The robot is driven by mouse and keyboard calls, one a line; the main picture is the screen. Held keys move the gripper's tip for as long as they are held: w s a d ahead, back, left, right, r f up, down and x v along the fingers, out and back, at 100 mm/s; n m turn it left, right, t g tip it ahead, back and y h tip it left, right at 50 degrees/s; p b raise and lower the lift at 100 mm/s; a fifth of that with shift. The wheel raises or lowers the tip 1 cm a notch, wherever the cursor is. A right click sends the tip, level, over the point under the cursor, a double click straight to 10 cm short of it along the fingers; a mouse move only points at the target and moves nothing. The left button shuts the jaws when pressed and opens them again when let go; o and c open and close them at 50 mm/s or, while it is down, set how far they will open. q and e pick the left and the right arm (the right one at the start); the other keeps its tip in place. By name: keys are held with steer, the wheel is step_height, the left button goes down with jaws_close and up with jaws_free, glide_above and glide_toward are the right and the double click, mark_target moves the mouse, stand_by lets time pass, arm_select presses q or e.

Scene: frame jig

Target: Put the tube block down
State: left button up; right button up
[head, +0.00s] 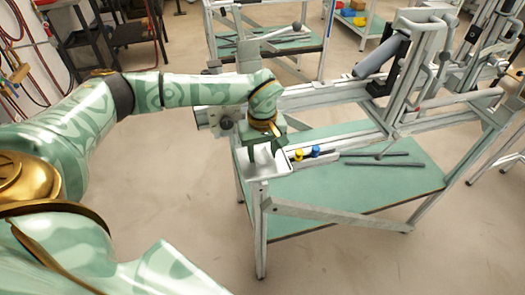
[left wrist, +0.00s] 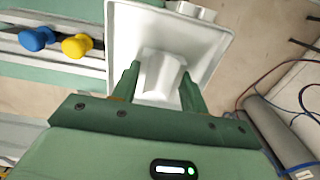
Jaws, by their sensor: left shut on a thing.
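The tube block (left wrist: 164,72) is a small pale grey-white piece between the two green fingers of my left gripper (left wrist: 160,85) in the left wrist view. The gripper is shut on it. Behind the block in that view is a white square tray (left wrist: 122,32) with a raised rim. In the head view my left gripper (head: 265,150) points down over the white tray (head: 258,171) at the near left corner of the jig bench. The block cannot be made out clearly there. Whether it touches the tray floor I cannot tell. My right gripper is out of view.
A yellow knob (head: 298,155) and a blue knob (head: 315,151) sit on the rail right of the tray. The green bench top (head: 350,185) has dark rods (head: 385,164) lying on it. A metal clamping frame (head: 405,75) rises at the right.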

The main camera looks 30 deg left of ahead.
mark_target(262, 158)
arm_select(q)
steer(key=o, duration=1)
steer(key=shift+f, duration=0.1)
steer(key=shift+o, duration=0.2)
steer(key=shift+r, duration=0.35)
step_height(262, 158, up, 12)
steer(key=p, duration=0.2)
steer(key=shift+f, duration=0.2)
